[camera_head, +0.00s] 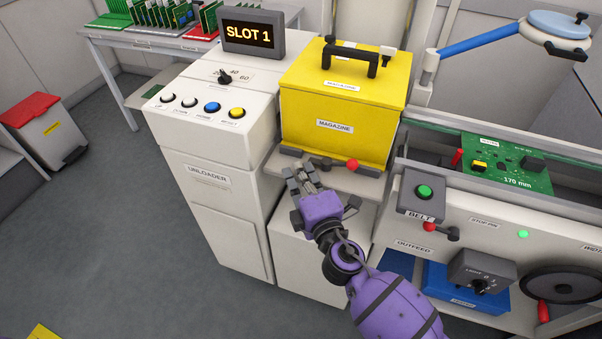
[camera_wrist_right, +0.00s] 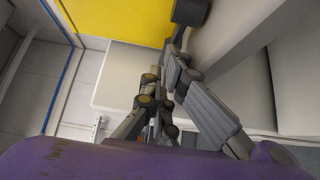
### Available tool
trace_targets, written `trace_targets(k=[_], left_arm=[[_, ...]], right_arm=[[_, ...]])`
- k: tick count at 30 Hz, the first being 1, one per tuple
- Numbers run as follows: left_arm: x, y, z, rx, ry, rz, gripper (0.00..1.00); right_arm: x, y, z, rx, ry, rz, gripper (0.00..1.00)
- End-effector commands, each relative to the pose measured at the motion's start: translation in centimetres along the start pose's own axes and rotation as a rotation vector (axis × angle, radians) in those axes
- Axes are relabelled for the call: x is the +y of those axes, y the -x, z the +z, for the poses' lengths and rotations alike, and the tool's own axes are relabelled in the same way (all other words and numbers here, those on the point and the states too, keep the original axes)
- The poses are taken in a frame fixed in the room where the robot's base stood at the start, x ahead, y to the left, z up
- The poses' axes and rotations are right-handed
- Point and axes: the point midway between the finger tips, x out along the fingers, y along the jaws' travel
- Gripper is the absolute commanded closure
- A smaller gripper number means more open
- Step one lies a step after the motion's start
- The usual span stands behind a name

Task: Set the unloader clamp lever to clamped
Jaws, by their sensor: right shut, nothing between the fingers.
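A dark lever with a red ball knob (camera_head: 352,165) sits on the shelf at the front foot of the yellow magazine (camera_head: 310,110), beside the white unloader (camera_head: 200,150). No clamp label on it is readable. My right gripper (camera_head: 299,176) is shut and empty at the shelf's front, left of the red knob and apart from it. In the wrist view my right gripper's fingers (camera_wrist_right: 170,75) are near a dark block (camera_wrist_right: 190,12) below the yellow magazine (camera_wrist_right: 110,18). The red knob does not show there. My left gripper is not in view.
A second red-knobbed lever (camera_head: 430,227) sits under the belt box (camera_head: 410,205) on the conveyor front at right. The unloader's button panel (camera_head: 195,105) and slot display (camera_head: 252,34) stand left. A blue tray (camera_head: 440,287) lies below. The floor at left is mostly clear.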

Motion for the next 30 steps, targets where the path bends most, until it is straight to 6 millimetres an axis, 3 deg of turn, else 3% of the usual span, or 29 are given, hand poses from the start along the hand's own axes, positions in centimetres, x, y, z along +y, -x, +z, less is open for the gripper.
trace_targets(k=[17, 30], left_arm=[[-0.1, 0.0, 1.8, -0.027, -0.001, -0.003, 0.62], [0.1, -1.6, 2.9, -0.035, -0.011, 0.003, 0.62]], right_arm=[[-0.1, -0.9, -0.1, -0.126, -0.003, -0.001, 1.0], [-0.2, -2.6, 0.2, -0.321, 0.0, -0.001, 1.0]])
